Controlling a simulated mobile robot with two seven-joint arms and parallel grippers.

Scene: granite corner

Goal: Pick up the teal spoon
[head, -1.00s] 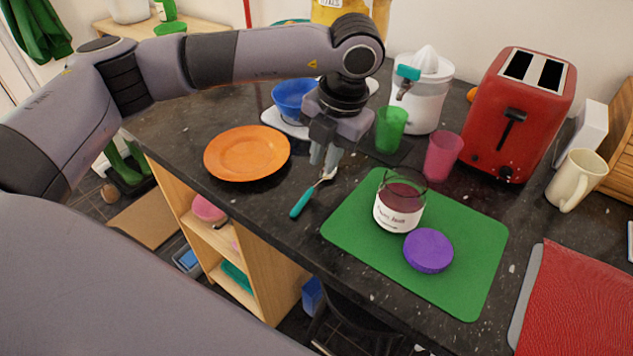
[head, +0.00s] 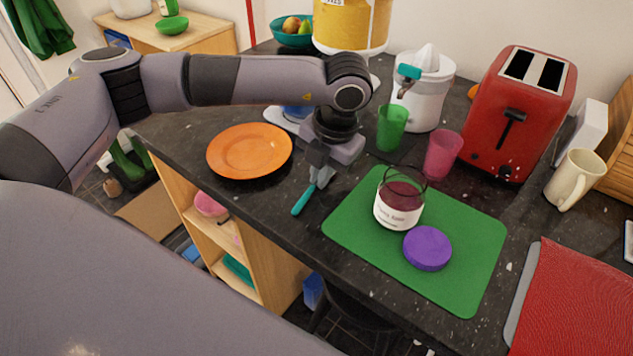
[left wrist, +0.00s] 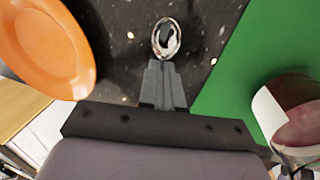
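The teal spoon (head: 303,200) lies on the dark granite counter between the orange plate and the green mat, its teal handle towards the front edge. My left gripper (head: 321,180) points down at the spoon, its fingers close together around the neck at counter level. In the left wrist view, the spoon's shiny metal bowl (left wrist: 167,38) shows just beyond the fingertips (left wrist: 162,66); the fingers hide the handle. The spoon appears to rest on the counter still. My right gripper is in neither view.
The orange plate (head: 249,151) is left of the gripper. The green mat (head: 462,273) on the right holds a jam jar (head: 398,208) and purple lid (head: 427,248). Green (head: 391,127) and pink (head: 443,154) cups stand behind. The counter's front edge is near the handle.

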